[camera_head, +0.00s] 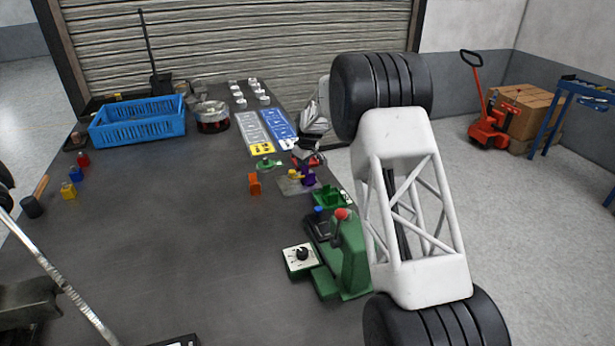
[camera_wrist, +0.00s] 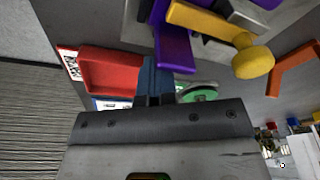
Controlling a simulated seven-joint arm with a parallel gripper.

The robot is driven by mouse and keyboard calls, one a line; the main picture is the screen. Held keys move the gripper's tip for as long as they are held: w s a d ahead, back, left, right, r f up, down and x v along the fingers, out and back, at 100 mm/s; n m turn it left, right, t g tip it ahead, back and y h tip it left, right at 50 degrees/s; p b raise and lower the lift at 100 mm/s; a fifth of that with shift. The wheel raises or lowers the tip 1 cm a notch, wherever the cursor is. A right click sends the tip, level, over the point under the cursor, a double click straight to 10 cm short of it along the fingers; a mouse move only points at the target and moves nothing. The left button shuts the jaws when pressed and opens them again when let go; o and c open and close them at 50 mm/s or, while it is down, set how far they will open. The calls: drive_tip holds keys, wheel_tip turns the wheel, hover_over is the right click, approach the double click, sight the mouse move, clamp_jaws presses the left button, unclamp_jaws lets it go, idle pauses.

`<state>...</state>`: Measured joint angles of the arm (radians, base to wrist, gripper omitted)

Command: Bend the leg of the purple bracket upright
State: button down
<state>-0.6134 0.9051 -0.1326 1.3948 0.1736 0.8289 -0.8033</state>
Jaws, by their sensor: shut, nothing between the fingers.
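The purple bracket (camera_head: 309,180) is on a grey plate (camera_head: 290,188) near the table's right edge, beside a yellow clamp lever (camera_head: 294,174). In the wrist view the purple bracket (camera_wrist: 174,52) is at the top centre, partly under the yellow lever (camera_wrist: 205,22) with its round knob (camera_wrist: 252,62). My gripper (camera_wrist: 156,65) is shut and empty. Its tips appear close to the bracket's lower end in that view; I cannot tell if they touch. In the head view my gripper (camera_head: 305,152) is just behind the bracket. The angle of the bracket's leg is unclear.
A red tray (camera_wrist: 108,70) lies beside my fingers, with a green part (camera_wrist: 200,94) nearby. An orange bracket (camera_head: 254,184) stands left of the plate. A green press with a red knob (camera_head: 342,214) stands in front. The table's middle is clear; a blue crate (camera_head: 138,126) is at the back.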

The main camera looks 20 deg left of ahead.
drive_tip(key=shift+w+a, duration=0.25)
drive_tip(key=shift+w, duration=0.05)
drive_tip(key=shift+w+a, duration=0.15)
drive_tip(key=shift+a, duration=0.05)
drive_tip(key=shift+r, duration=0.2)
idle(0.5)
wheel_tip(320, 180, up, 7)
drive_tip(key=shift+f, duration=0.2)
idle(0.8)
idle(0.3)
